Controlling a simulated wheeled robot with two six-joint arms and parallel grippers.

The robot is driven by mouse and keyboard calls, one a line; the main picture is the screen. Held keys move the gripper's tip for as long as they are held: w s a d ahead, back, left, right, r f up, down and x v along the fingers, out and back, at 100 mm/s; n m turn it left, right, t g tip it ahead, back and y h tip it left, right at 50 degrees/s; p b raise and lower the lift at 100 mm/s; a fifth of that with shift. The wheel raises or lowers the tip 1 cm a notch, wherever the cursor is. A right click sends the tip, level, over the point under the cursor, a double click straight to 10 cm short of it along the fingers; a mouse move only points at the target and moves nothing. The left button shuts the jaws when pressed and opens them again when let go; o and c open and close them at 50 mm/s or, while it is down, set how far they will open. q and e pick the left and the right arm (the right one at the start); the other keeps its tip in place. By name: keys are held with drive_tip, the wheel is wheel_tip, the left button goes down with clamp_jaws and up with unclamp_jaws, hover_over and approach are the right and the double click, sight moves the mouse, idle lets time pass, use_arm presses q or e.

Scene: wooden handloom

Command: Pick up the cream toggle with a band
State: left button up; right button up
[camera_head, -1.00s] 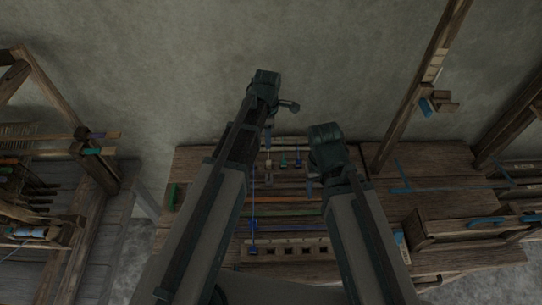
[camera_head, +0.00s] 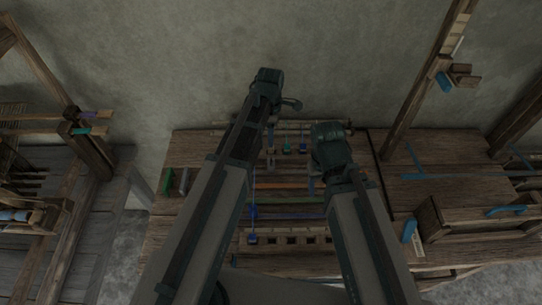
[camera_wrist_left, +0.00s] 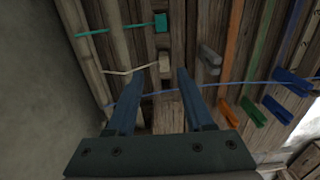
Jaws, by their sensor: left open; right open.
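The cream toggle (camera_wrist_left: 165,64) is a small pale block with a cream band (camera_wrist_left: 129,72) running left from it, in the left wrist view. My left gripper (camera_wrist_left: 160,74) is open, with its two blue fingers pointing towards the toggle. The toggle shows between and slightly beyond the fingertips, apart from both. In the head view my left arm covers part of this area. My right gripper (camera_head: 313,181) is over the right part of the same bench, partly hidden by its own wrist, and holds nothing that I can see.
A teal toggle (camera_wrist_left: 161,22) with a teal band lies above the cream one. A grey peg (camera_wrist_left: 210,57) is right of the fingers. Blue toggles (camera_wrist_left: 253,112) and a blue cord lie nearby. A wooden box (camera_head: 470,217) stands on the bench at right.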

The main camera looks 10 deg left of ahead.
sight(271, 151)
use_arm(q)
drive_tip(key=shift+s+d+f+b, duration=0.1)
drive_tip(key=shift+s+f+b, duration=0.05)
drive_tip(key=shift+f+b, duration=1.2)
drive_tip(key=shift+s+f+b, duration=0.15)
drive_tip(key=shift+f+b, duration=1.1)
drive_tip(key=shift+f, duration=0.15)
use_arm(e)
drive_tip(key=shift+f, duration=2.75)
drive_tip(key=shift+r, duration=0.1)
use_arm(q)
drive_tip(key=shift+r, duration=0.1)
clamp_jaws()
